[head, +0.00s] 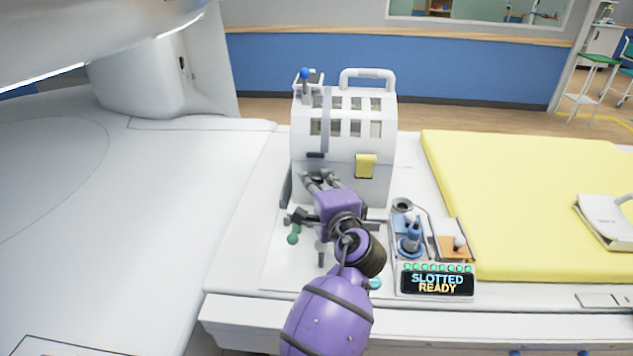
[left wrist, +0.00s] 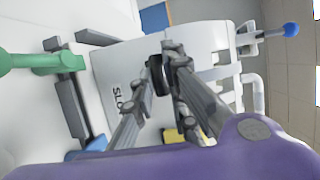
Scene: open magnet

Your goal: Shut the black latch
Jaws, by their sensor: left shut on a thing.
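The black latch (head: 316,155) is a small dark piece on the front of a white slotted housing (head: 343,143), left of a yellow latch (head: 366,165). My left gripper (head: 318,179), on a purple wrist, reaches up to the housing front just below it. In the left wrist view, the fingers of my left gripper (left wrist: 166,68) are closed around a dark piece that appears to be the black latch (left wrist: 158,76). The fingers partly hide it, so I cannot tell how far it is turned. The yellow latch (left wrist: 174,135) is beside the fingers. My right gripper is not in view.
A green knob (head: 293,239) is left of my wrist. A blue-topped device (head: 411,240), a tray and a display reading "SLOTTED READY" (head: 437,284) are at right. A blue-tipped lever (head: 305,75) stands on the housing. A yellow pad (head: 520,190) is further right.

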